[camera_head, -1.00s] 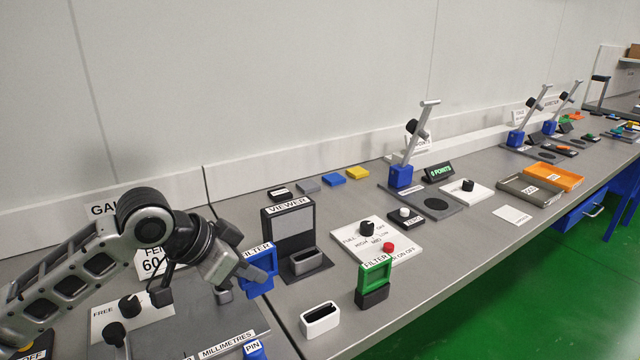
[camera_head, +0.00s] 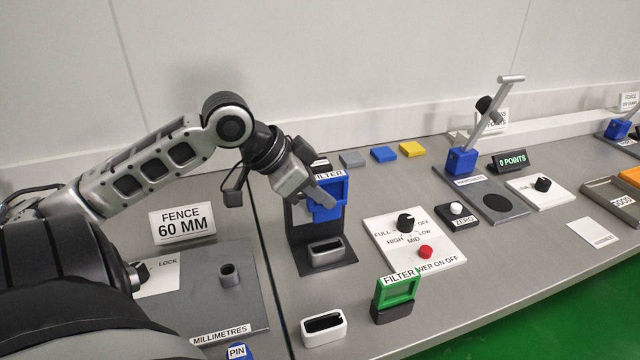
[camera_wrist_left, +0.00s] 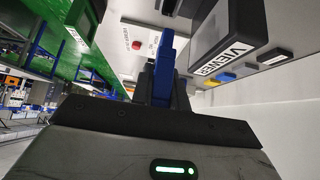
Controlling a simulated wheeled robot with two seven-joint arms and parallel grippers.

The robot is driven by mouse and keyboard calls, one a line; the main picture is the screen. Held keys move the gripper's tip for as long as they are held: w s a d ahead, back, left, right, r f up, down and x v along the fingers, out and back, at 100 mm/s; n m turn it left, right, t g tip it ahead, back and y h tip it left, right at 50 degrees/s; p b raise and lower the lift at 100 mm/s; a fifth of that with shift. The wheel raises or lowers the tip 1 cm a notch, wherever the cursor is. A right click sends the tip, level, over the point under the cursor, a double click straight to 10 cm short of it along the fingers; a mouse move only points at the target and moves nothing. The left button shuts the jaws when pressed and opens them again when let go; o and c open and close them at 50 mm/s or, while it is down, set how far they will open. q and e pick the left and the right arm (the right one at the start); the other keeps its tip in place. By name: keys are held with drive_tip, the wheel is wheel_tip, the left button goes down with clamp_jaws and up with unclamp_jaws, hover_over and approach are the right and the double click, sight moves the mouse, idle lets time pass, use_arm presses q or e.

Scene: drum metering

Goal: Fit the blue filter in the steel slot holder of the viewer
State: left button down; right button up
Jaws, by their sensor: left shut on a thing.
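My left gripper (camera_head: 322,199) is shut on the blue filter (camera_head: 338,188), a blue frame labelled FILTER. It holds the filter in the air in front of the viewer (camera_head: 298,228), whose dark upright panel is partly hidden behind arm and filter. The blue filter (camera_wrist_left: 164,68) also shows edge-on between the fingers in the left wrist view, with the viewer (camera_wrist_left: 228,40) beside it. The steel slot holder (camera_head: 326,252) stands on the viewer's base, below the filter and apart from it. Its slot looks empty. My right gripper is not in view.
A white slot holder (camera_head: 323,328) stands empty at the front. A green filter (camera_head: 397,291) stands in a black holder to its right. A control panel (camera_head: 414,241) with knob and red button lies right of the viewer. Coloured blocks (camera_head: 383,154) lie behind.

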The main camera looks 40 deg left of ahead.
sight(313, 213)
use_arm(q)
wheel_tip(313, 213, down, 3)
drive_tip(key=shift+r+b, duration=0.1)
drive_tip(key=shift+b, duration=0.6)
drive_tip(key=shift+f, duration=0.75)
drive_tip(key=shift+f+b, duration=0.45)
drive_tip(key=shift+f, duration=0.3)
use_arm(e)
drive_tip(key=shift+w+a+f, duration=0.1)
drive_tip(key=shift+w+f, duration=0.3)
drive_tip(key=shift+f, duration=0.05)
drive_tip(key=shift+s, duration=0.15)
use_arm(q)
drive_tip(key=shift+p, duration=0.3)
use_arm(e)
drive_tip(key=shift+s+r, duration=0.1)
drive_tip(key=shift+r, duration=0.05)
use_arm(q)
drive_tip(key=shift+p, duration=0.35)
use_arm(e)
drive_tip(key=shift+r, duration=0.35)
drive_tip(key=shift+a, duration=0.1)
